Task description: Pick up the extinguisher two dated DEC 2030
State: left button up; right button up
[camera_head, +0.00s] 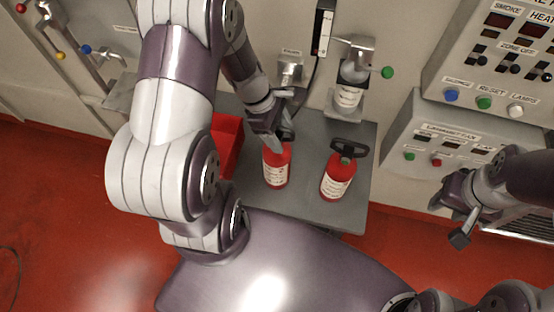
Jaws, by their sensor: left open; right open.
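Two red extinguishers with white labels stand upright on a grey table (312,140). The left extinguisher (276,172) has its top partly hidden by my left gripper. The right extinguisher (338,182) shows its black handle and stands apart from both grippers. The dates on the labels are too small to read. My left gripper (280,138) is open, with its fingers at the top of the left extinguisher; I cannot tell whether they touch it. My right gripper (462,222) is open and empty, in front of the wall panels at the right.
A red bin (226,140) sits at the table's left, partly behind my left arm. A bracket (352,75) holding a labelled cylinder stands at the back. Control panels (500,60) with coloured buttons fill the right wall. Taps and pipes (85,45) are at the left.

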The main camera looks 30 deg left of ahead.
pick_arm(q)
jog(key=shift+s, duration=0.1)
jog(key=c, duration=0.4)
grip_shut()
dwell(0.8)
